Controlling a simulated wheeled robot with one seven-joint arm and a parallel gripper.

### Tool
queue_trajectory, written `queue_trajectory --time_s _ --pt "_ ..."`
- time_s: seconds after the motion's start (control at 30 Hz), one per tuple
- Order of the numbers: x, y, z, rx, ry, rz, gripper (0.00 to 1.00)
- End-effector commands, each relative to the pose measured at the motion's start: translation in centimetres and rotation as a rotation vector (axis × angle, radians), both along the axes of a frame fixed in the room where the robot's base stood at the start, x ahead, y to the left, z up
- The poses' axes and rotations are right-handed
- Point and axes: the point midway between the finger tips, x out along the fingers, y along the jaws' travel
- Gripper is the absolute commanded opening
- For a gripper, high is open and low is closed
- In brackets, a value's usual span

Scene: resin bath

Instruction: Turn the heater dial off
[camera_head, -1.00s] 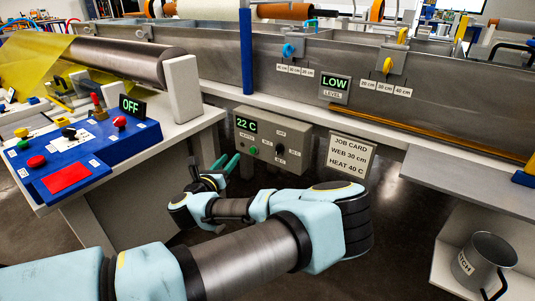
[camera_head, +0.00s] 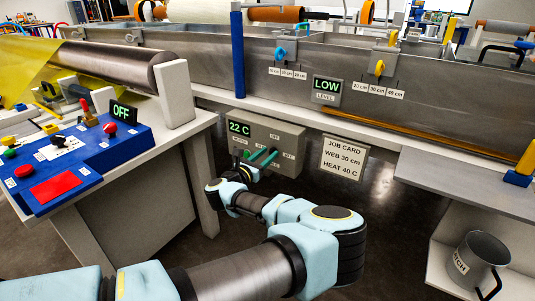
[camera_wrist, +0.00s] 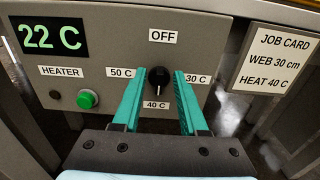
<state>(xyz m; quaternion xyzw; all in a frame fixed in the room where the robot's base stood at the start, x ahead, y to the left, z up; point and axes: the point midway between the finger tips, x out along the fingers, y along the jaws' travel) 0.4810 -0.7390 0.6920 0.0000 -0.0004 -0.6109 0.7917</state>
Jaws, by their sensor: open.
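The heater box (camera_head: 290,140) is a grey panel under the bath with a "22 C" display. In the wrist view its black dial (camera_wrist: 158,79) sits between labels OFF above, 50 C left, 30 C right and 40 C below. The dial's pale mark appears to point down toward 40 C. My gripper (camera_wrist: 155,82) is open, its two green fingers on either side of the dial; I cannot tell whether they touch it. In the head view my gripper (camera_head: 263,158) is in front of the box and hides the dial.
A green button (camera_wrist: 87,99) is left of the dial beside a small dark lamp. The job card (camera_head: 343,159), reading WEB 30 cm and HEAT 40 C, hangs right of the box. A blue control console (camera_head: 75,160) stands left, and a metal jug (camera_head: 480,262) sits lower right.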

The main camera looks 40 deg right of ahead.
Motion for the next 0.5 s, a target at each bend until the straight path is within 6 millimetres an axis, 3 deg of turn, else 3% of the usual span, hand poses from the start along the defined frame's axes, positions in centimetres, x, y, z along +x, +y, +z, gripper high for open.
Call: queue_trajectory --time_s 0.33,0.5 --pt "0.12 -0.45 -0.01 0.000 0.000 0.000 0.42" --pt "0.11 -0.44 -0.01 0.000 0.000 0.000 0.24"
